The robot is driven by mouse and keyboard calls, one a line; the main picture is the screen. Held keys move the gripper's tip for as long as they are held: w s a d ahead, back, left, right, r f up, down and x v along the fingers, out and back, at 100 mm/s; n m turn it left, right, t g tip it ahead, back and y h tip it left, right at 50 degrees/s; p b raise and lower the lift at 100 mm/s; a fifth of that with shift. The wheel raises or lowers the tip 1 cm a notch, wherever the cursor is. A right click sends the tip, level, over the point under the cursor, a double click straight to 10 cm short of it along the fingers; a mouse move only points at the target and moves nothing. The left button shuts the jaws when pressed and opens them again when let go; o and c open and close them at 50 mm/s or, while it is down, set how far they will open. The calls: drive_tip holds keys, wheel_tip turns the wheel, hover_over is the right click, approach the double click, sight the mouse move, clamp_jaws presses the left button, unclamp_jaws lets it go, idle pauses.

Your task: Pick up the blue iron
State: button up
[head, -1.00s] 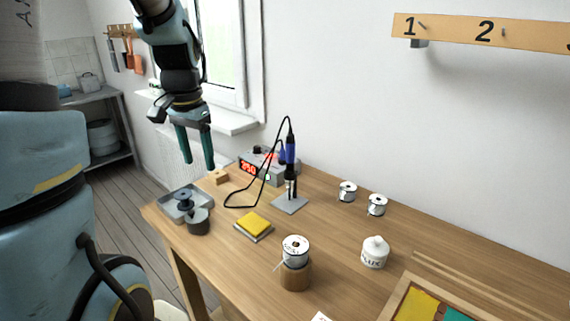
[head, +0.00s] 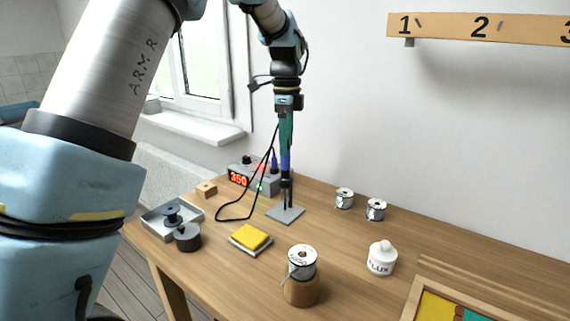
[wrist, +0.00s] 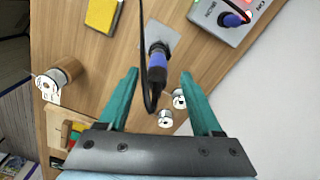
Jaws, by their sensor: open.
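The blue iron (head: 286,161) stands upright in its stand on a grey base plate (head: 285,214), toward the back of the wooden bench. Its black cable rises from the top and loops down to the station. My gripper (head: 286,146) points down over the iron and hides its upper part in the head view. In the wrist view the iron's blue handle (wrist: 159,68) lies between and slightly beyond the two teal fingers of my gripper (wrist: 160,74). The fingers are apart, with space on both sides of the handle. I cannot tell whether either finger touches the cable.
The station (head: 246,177) with a red display stands left of the iron. A yellow sponge (head: 250,236), a tray (head: 160,223), a solder spool (head: 301,262), two small spools at the back and a flux bottle (head: 382,258) share the bench. The wall is behind.

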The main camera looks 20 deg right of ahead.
sight(285, 178)
drive_tip(key=shift+s+a+f+p, duration=0.1)
drive_tip(key=shift+f+p, duration=0.45)
drive_tip(key=shift+f, duration=0.85)
drive_tip(key=shift+a+f+p, duration=0.1)
drive_tip(key=shift+f+p, duration=0.4)
drive_tip(key=shift+f, duration=0.9)
clamp_jaws()
